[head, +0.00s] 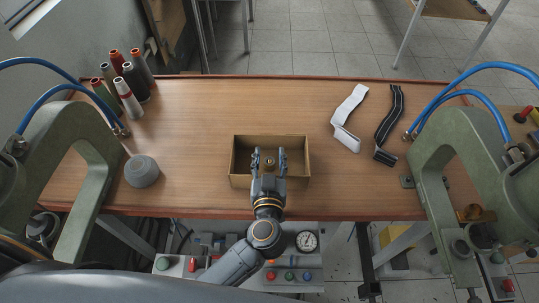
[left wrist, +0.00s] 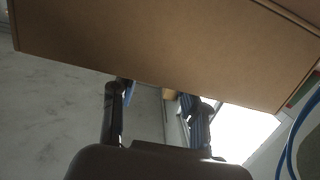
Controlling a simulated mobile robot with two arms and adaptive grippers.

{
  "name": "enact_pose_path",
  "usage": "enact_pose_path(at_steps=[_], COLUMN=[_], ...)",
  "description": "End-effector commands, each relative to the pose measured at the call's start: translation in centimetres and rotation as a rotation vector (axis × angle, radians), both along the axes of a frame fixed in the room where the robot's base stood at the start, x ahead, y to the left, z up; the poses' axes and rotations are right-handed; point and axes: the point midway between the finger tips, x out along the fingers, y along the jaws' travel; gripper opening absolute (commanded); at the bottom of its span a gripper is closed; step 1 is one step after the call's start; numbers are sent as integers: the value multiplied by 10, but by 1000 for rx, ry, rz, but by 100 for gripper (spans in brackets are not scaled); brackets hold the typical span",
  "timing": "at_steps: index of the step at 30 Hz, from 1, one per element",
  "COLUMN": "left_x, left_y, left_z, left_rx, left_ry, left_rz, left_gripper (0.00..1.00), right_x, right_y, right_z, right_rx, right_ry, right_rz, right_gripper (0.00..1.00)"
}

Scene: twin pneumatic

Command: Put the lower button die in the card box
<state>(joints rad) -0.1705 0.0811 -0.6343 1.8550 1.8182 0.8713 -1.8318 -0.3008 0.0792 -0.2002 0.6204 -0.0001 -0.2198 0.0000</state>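The card box (head: 233,160) is an open brown box at the front middle of the table. My left gripper (head: 269,157) reaches over its front wall, with its fingers spread wide. A small round brass-coloured die (head: 270,162) shows between the fingers, with gaps on both sides. I cannot tell whether it rests on the box floor. In the left wrist view, the box wall (left wrist: 160,40) fills the top and hides the fingertips. A small tan patch (left wrist: 168,94) shows between the fingers there. My right gripper is not in view.
Green presses (head: 88,135) (head: 450,140) with blue hoses flank the wooden table (head: 220,105). A white strap (head: 347,115) and a dark strap (head: 390,120) lie right. The table behind the box is clear.

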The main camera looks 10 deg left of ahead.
Motion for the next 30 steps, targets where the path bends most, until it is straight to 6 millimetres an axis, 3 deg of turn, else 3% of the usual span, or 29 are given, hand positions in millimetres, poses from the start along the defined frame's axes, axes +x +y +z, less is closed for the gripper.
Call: enact_pose_path(at_steps=[9,14,24,30], left_x=[0,-1,-75,-106], left_y=[0,-1,-16,-22], left_z=[1,13,21,26], left_rx=[-1,-3,-2,0], left_ry=[-1,-3,4,2], left_rz=[0,-1,-2,-1], left_gripper=[52,52,52,52], right_x=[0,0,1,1], right_y=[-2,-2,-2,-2], right_z=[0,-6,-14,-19], right_rx=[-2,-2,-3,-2], right_ry=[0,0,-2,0], right_rz=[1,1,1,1], right_gripper=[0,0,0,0])
